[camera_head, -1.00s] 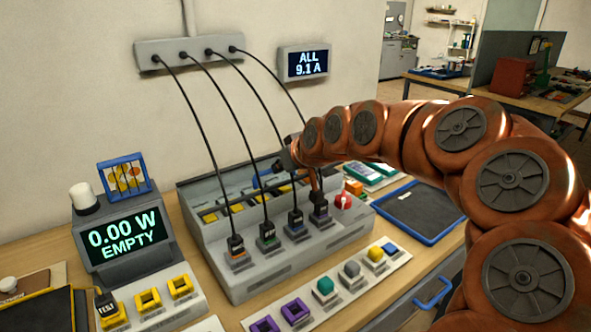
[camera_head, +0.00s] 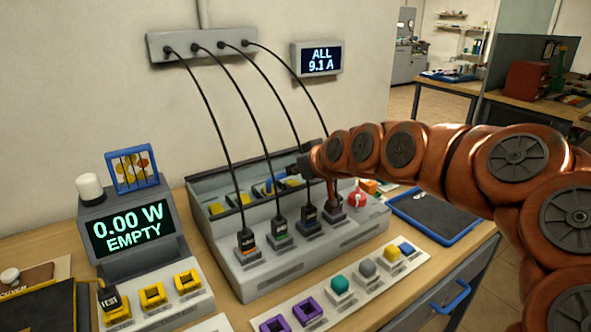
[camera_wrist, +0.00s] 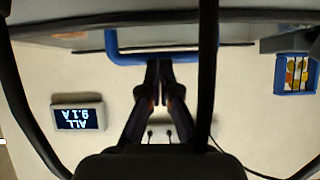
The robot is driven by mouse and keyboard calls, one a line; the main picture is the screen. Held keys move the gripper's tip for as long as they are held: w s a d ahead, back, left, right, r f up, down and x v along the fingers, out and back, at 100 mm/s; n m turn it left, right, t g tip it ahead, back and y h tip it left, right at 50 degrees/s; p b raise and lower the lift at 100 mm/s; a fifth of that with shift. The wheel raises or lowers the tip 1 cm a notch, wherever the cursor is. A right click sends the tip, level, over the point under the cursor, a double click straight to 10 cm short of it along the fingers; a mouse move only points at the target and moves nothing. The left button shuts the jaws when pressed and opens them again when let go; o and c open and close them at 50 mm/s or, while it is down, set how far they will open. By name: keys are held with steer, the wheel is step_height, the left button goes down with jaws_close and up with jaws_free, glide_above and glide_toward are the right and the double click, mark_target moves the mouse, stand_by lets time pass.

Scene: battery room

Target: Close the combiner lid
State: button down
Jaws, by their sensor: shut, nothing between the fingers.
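The combiner is a long grey box (camera_head: 340,232) on the bench, with several black plugs in its front deck. Its grey lid (camera_head: 235,178) stands raised along the back, open, with yellow and blue parts showing in front of it. My gripper (camera_head: 293,170) is at the lid, partly hidden by my arm. In the wrist view, which is upside down, my shut, empty gripper (camera_wrist: 158,66) overlaps a blue bar handle (camera_wrist: 125,57) beside the grey lid panel. I cannot tell whether the fingers touch the handle.
Black cables hang from a wall strip (camera_head: 205,47) across the combiner's front. A red knob (camera_head: 357,198) is at its right end. A meter reading "EMPTY" (camera_head: 130,228) stands left. A button row (camera_head: 340,288) lies in front, a blue-rimmed tray (camera_head: 470,232) right.

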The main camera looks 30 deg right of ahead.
steer(key=shift+r, duration=0.1)
steer(key=w+r+v, duration=0.1)
steer(key=r+v, duration=0.1)
steer(key=v, duration=1)
steer(key=shift+r+b, duration=0.45)
steer(key=s+a+f+n+g+y+p, duration=0.1)
steer(key=s+a+f+g+p, duration=0.25)
steer(key=a, duration=0.45)
steer(key=s+a+f+n+g+p, duration=0.1)
steer(key=s+a+f+g+p, duration=0.3)
steer(key=a, duration=0.5)
steer(key=s+a+f+m+g+p, duration=0.1)
steer(key=s+f+g+p, duration=0.1)
steer(key=s, duration=0.6)
steer(key=s+a+f+g+h+p, duration=0.1)
steer(key=s+a+f+g+p, duration=0.1)
steer(key=s+f+g, duration=0.2)
steer(key=s+f, duration=0.1)
steer(key=s, duration=0.2)
steer(key=shift+s+m, duration=0.35)
steer(key=shift+m, duration=0.05)
